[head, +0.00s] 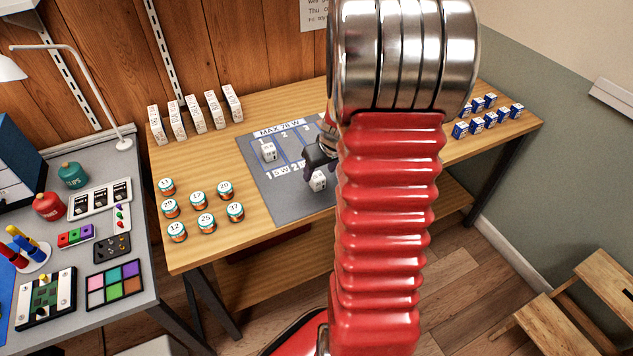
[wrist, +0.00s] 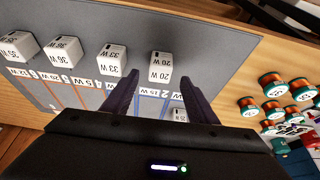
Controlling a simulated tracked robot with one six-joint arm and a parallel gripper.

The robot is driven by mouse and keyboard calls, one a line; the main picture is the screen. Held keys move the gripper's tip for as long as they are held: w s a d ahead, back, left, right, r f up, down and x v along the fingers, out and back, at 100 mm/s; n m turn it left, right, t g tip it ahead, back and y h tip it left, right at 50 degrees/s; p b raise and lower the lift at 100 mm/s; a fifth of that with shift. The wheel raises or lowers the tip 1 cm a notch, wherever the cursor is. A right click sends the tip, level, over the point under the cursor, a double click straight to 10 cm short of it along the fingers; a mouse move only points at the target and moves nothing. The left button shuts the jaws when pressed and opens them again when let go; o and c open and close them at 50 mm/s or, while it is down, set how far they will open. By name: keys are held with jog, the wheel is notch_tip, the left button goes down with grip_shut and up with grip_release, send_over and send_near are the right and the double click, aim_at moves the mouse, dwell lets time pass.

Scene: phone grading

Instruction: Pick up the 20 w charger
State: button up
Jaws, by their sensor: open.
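The white 20 W charger (wrist: 160,66) stands on the grey mat (wrist: 222,40) in the wrist view, straight ahead of my fingertips. In the head view this charger (head: 318,181) shows near the mat's front edge, just below my gripper (head: 312,163). My gripper (wrist: 158,80) is open and empty in the wrist view, its fingers spread to about either side of the charger. Whether they reach its height I cannot tell. A second white charger (wrist: 179,115) is partly hidden by my gripper; in the head view it (head: 268,152) stands in the first slot.
Other chargers, such as a 33 W one (wrist: 112,60) and a 36 W one (wrist: 63,52), stand in a row beside it. My arm hides the mat's right part.

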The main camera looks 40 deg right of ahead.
aim_at(317, 176)
jog(key=shift+x, duration=2.6)
jog(key=c, duration=1.2)
jog(key=shift+o, duration=0.2)
jog(key=shift+r, duration=0.15)
notch_tip(317, 176, up, 10)
jog(key=shift+f, duration=0.1)
